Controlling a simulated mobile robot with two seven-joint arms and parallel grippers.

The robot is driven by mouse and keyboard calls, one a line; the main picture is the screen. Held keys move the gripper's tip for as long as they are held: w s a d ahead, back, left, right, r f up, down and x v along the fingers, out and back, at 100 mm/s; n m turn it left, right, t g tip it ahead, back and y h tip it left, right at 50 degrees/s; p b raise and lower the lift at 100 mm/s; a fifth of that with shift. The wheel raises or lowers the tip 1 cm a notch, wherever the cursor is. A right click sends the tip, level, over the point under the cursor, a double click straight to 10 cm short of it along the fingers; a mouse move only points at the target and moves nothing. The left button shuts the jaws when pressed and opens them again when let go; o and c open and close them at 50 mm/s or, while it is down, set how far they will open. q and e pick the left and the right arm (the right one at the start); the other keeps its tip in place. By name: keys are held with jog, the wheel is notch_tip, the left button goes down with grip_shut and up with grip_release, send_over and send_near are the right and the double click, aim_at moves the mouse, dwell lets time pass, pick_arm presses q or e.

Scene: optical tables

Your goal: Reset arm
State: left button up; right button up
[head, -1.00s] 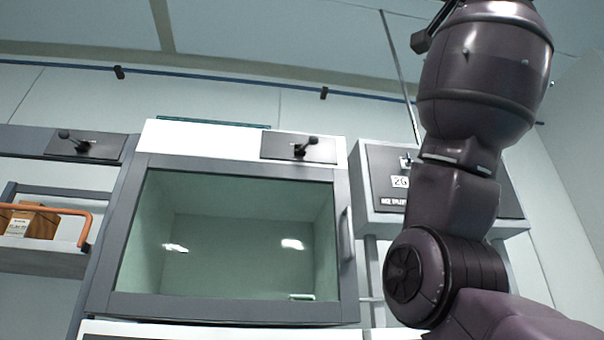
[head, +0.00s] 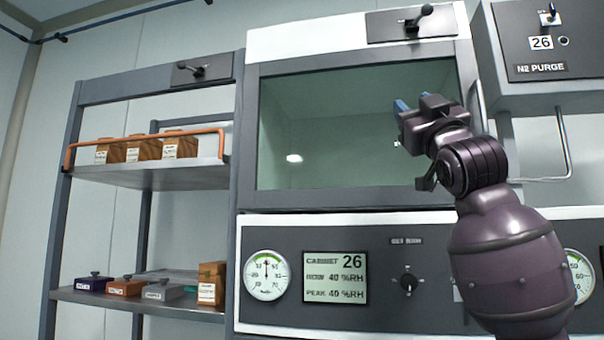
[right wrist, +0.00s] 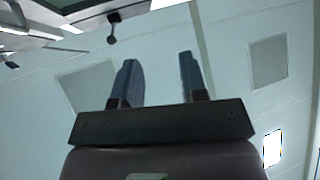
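My right arm rises from the lower right of the head view, and its gripper (head: 412,108) is in front of the right part of the cabinet's glass door. In the right wrist view the two blue fingers of the right gripper (right wrist: 158,80) stand apart with nothing between them. It is open and points up toward the wall and ceiling. My left gripper does not show in either view. The cabinet (head: 250,110) has a shut glass door and looks empty inside.
Below the door is a panel (head: 390,250) with a gauge, a display reading cabinet 26, and a knob. A shelf rack (head: 150,175) at left holds wooden boxes and small coloured blocks. An N2 purge box (head: 540,72) hangs at upper right.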

jog(key=w+d+f+m+g+h, duration=0.15)
jog(key=w+f, duration=0.25)
jog(key=f, duration=1.5)
jog(key=w+f+n+g, duration=0.1)
jog(key=w+f+g, duration=0.25)
jog(key=f, duration=1.65)
jog(key=s+d+f+m+g+h, duration=0.1)
jog(key=s+f+g, duration=0.15)
jog(key=f, duration=1.05)
jog(key=s+d+f+m+g+h, duration=0.15)
jog(key=s+f, duration=0.25)
jog(key=f, duration=0.8)
jog(key=s+d+f+m+g+h, duration=0.2)
jog(key=s+f+g, duration=0.4)
jog(key=s+f, duration=2.2)
jog(key=shift+s+d+f+m+g, duration=0.2)
jog(key=shift+d+f+m+g, duration=0.15)
jog(key=shift+d+m, duration=0.5)
jog(key=shift+d, duration=0.15)
jog(key=shift+c, duration=0.3)
